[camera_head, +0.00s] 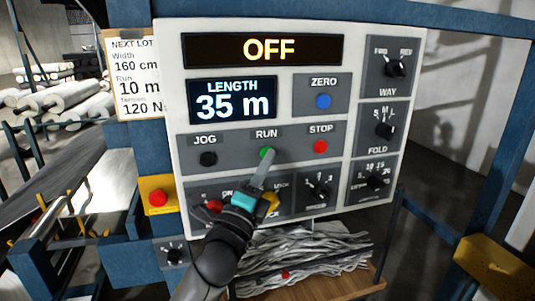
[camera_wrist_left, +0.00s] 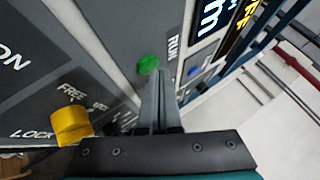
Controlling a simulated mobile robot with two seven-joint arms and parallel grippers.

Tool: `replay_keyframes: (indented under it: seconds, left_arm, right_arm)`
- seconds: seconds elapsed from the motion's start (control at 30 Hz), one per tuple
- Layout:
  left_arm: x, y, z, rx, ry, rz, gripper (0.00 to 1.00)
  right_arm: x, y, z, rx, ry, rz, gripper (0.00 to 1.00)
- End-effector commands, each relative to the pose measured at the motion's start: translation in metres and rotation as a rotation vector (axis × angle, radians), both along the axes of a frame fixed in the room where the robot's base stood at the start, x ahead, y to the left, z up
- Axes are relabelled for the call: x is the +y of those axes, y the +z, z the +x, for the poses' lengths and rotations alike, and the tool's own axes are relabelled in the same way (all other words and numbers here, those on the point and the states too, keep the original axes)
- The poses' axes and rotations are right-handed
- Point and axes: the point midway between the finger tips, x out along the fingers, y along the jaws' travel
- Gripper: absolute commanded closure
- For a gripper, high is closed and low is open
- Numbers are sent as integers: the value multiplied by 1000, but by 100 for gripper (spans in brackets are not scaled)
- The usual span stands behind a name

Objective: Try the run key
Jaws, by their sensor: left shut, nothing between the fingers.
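The green RUN key (camera_head: 265,152) sits on the white control panel (camera_head: 172,70), between the black JOG key (camera_head: 208,159) and the red STOP key (camera_head: 320,146). My left gripper (camera_head: 268,158) is shut and empty, with its fingertips at the lower edge of the RUN key. In the left wrist view the green key (camera_wrist_left: 148,64) shows just beyond the fingertips. I cannot tell whether they touch it. The upper display (camera_head: 268,50) reads OFF. The LENGTH display (camera_head: 232,106) reads 35 m. My right gripper is not in view.
A yellow knob marked FREE and LOCK (camera_wrist_left: 72,125) is near my left gripper. A blue ZERO key (camera_head: 323,101) and dark WAY and FOLD knobs are at the right. A red button on a yellow box (camera_head: 158,198) is at the left. A note reads 10 m, 120 N.

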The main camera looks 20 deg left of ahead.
Motion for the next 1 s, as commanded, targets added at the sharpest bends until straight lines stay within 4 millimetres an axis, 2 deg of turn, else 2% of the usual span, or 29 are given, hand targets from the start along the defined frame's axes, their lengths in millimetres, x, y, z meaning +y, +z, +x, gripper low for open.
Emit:
replay_keyframes:
  seconds: [1.0]
  left_arm:
    - [5,0,8,-1,0,1,100]
  right_arm:
    - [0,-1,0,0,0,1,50]
